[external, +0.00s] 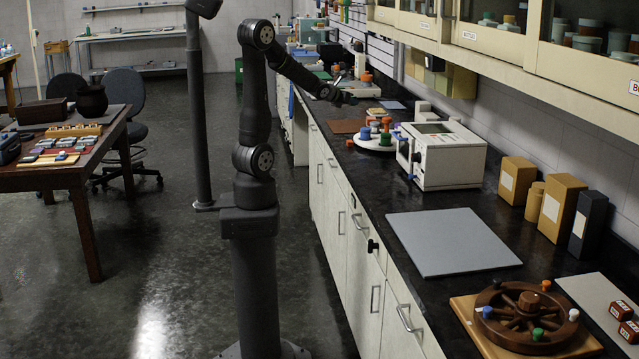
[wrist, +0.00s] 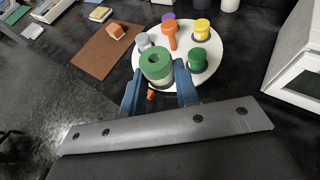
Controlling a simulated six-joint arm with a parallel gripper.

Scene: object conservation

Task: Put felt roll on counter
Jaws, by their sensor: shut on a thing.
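A green roll with a hole in its top, likely the felt roll (wrist: 157,71), sits between the two blue fingers of my gripper (wrist: 159,78) in the wrist view. My gripper is shut on it. Behind it is a round white tray (wrist: 212,68) holding orange, grey, purple, yellow and green pieces. The roll overlaps the tray in the picture; I cannot tell its exact height. In the external view my gripper (external: 345,97) is over the far part of the black counter (external: 368,187), and the roll is too small to make out there.
A white boxy machine (external: 441,157) stands right of the white tray (external: 368,144). A brown mat (wrist: 106,52) with a small orange block (wrist: 116,31) lies left of the tray. Nearer are a grey mat (external: 450,241) and a wooden wheel (external: 525,316).

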